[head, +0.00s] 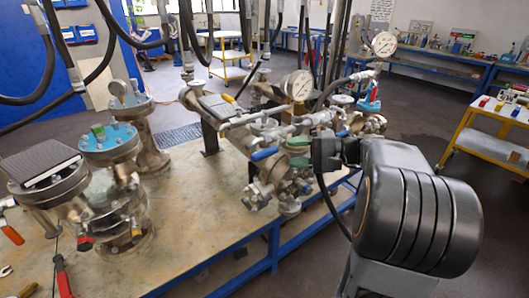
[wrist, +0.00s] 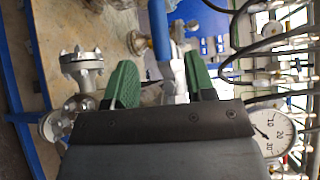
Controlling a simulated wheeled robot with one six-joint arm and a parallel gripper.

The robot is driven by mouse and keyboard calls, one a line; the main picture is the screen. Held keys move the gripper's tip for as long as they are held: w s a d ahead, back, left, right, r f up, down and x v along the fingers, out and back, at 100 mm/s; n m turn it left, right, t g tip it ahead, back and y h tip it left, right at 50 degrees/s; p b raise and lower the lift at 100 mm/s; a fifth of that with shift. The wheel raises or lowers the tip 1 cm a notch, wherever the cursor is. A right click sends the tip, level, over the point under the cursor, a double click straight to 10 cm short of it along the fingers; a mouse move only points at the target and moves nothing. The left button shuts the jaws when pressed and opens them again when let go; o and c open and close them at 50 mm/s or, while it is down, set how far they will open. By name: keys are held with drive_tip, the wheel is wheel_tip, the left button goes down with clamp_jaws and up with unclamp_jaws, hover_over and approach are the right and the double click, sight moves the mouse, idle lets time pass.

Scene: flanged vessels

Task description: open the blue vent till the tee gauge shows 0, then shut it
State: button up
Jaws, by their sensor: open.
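In the wrist view a blue lever handle (wrist: 158,32) on a metal valve body (wrist: 176,75) shows between the two green-padded fingers of my gripper (wrist: 158,66). The fingers are apart, with visible gaps on both sides of it; depth is hard to judge. A white round gauge (wrist: 273,132) shows at right, turned sideways, with 10, 20 and 30 marked; its needle is off the visible numbers and I cannot read it surely. In the head view white gauges (head: 298,85) and (head: 384,43) stand over the piping. A blue lever (head: 264,154) shows low on it.
A flanged vessel with a blue top (head: 110,140) stands on the workbench (head: 190,215), left of the piping. Red-handled tools (head: 62,277) lie at the front left. Hoses hang overhead. A yellow cart (head: 480,140) stands at right. The bench's middle is clear.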

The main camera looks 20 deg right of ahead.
sight(271, 153)
drive_tip(key=p+x, duration=0.1)
drive_tip(key=x, duration=0.7)
drive_tip(key=shift+w+a, duration=0.1)
drive_tip(key=shift+a, duration=0.15)
drive_tip(key=shift+c, duration=0.3)
clamp_jaws()
